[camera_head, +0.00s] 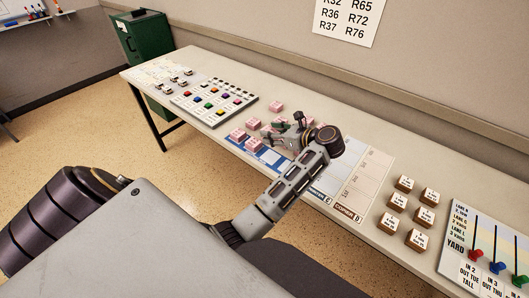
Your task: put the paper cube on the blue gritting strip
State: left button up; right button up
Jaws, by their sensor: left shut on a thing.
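A blue strip (248,149) lies on the long table, partly hidden behind my left arm. Pink cubes stand on and around it: one cube (237,134) and another (252,145) are at its left end, and another (276,107) stands farther back. Their print is too small to read, so I cannot tell which is the paper cube. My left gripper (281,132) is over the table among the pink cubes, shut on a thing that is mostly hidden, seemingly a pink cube. My right gripper is out of view.
A white board with coloured pieces (213,98) lies left of the pink cubes. Several brown cubes (404,183) stand to the right, before a yard board (487,248) with coloured pegs. A pale ruled sheet (371,168) lies between. A green cabinet (148,38) stands behind the table's left end.

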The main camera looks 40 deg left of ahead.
pick_arm(q)
send_over(272, 158)
notch_tip(272, 158, down, 6)
jog(key=shift+r, duration=0.2)
jog(key=shift+f, duration=2.25)
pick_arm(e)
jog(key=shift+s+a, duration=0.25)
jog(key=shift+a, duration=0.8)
